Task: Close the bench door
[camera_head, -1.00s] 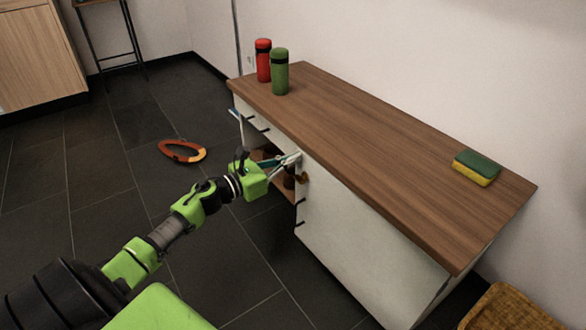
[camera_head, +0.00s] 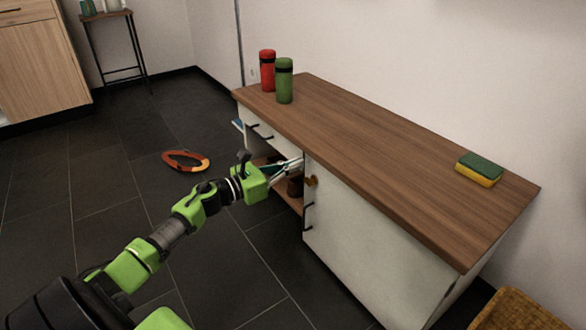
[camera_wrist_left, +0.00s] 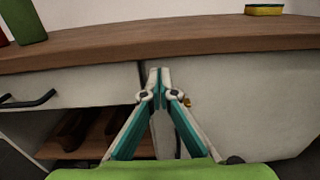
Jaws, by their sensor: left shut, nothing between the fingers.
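The bench (camera_head: 400,175) has a brown wooden top and a white front. A white door panel (camera_head: 365,245) with a dark vertical handle (camera_head: 308,216) covers its right part. Left of the panel, an open compartment (camera_head: 290,204) shows a shelf with brown shoes, also in the left wrist view (camera_wrist_left: 85,135). My left gripper (camera_head: 298,163) is shut and empty, its tips near the panel's left edge. In the left wrist view the closed fingertips (camera_wrist_left: 158,75) are before the dark gap beside the panel; contact cannot be told. My right gripper is out of view.
A red bottle (camera_head: 267,70) and a green bottle (camera_head: 284,80) stand on the bench's far end. A sponge (camera_head: 480,169) lies at its right end. An orange-brown ring (camera_head: 186,161) lies on the open floor. A wicker basket (camera_head: 507,311) stands at lower right.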

